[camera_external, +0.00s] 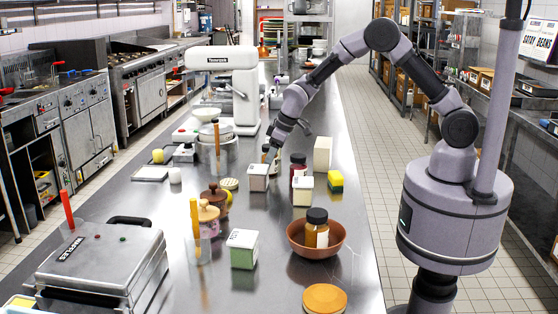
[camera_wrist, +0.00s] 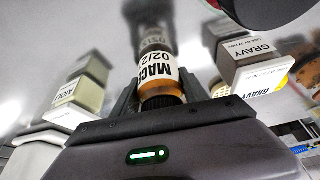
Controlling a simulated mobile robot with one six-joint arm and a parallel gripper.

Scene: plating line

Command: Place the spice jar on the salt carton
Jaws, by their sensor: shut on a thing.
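The spice jar is an amber jar with a dark lid and a white label reading MACE (camera_wrist: 158,72). My gripper (camera_wrist: 155,92) is shut on it, with a finger on each side. In the external view the small jar (camera_external: 265,157) is partly hidden at my gripper (camera_external: 270,154), above the steel counter. No carton has a readable salt label. A tall cream carton (camera_external: 322,153) stands right of my gripper; I cannot tell if it is the salt carton. A grey-brown tub with a white lid, marked GRAVY (camera_wrist: 262,70), is right of the jar in the wrist view.
A pale tub marked AIOLI (camera_wrist: 78,100) is left in the wrist view. A copper bowl (camera_external: 334,250) holds another jar. Bare counter lies along the right edge.

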